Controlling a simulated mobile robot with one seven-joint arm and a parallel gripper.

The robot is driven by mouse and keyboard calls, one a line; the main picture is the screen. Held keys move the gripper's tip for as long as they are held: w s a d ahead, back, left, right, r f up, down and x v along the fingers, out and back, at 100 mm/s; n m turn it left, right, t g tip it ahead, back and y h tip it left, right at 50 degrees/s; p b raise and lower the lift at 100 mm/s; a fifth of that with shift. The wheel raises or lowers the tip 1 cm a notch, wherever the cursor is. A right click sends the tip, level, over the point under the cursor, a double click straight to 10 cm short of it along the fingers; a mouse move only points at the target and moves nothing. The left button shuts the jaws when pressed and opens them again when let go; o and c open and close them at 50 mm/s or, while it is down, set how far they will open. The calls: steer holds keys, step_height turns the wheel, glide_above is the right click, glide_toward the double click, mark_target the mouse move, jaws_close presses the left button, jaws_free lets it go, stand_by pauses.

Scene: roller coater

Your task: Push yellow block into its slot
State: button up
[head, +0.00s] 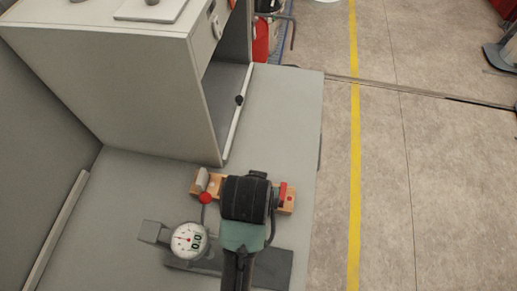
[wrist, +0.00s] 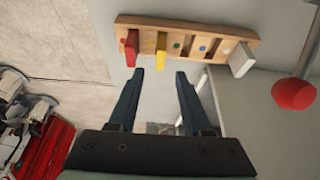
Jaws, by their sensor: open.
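A wooden slotted board (wrist: 190,24) lies across the top of the wrist view. The yellow block (wrist: 161,48) stands at it, second from left, sticking out past the board's near edge toward me. How deep it sits in a slot I cannot tell. My gripper (wrist: 158,76) is open and empty, its two fingertips short of the board, with the yellow block beyond the gap between them. In the head view the board (head: 289,205) is partly covered by my arm. The yellow block and the fingertips are hidden there.
A red block (wrist: 131,47) stands left of the yellow one, and a white block (wrist: 242,60) at the right end. A red ball knob (wrist: 294,93) is at right. A dial gauge (head: 188,240) and a grey cabinet (head: 120,85) stand on the grey table (head: 295,110).

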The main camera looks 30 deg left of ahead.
steer(key=w+d+r+t, duration=0.1)
steer(key=w+r+t, duration=0.35)
steer(key=r, duration=0.55)
steer(key=w+d+r+m+t+y, duration=0.1)
steer(key=w+r+t, duration=0.2)
steer(key=w+r, duration=0.5)
steer(key=w+d+r+t, duration=0.2)
steer(key=w+r+t, duration=0.15)
steer(key=r, duration=0.75)
steer(key=s+d+r+t+h, duration=0.1)
steer(key=s+r+t, duration=0.3)
steer(key=r, duration=0.6)
steer(key=s+d+r+m+t, duration=0.1)
steer(key=s+d+r+t, duration=0.3)
steer(key=r, duration=0.7)
steer(key=s+d+r+m+t+h, duration=0.1)
steer(key=s+r+t, duration=0.3)
steer(key=r, duration=0.7)
steer(key=shift+d+r+h, duration=0.25)
steer(key=shift+d+h, duration=0.05)
steer(key=shift+d, duration=0.5)
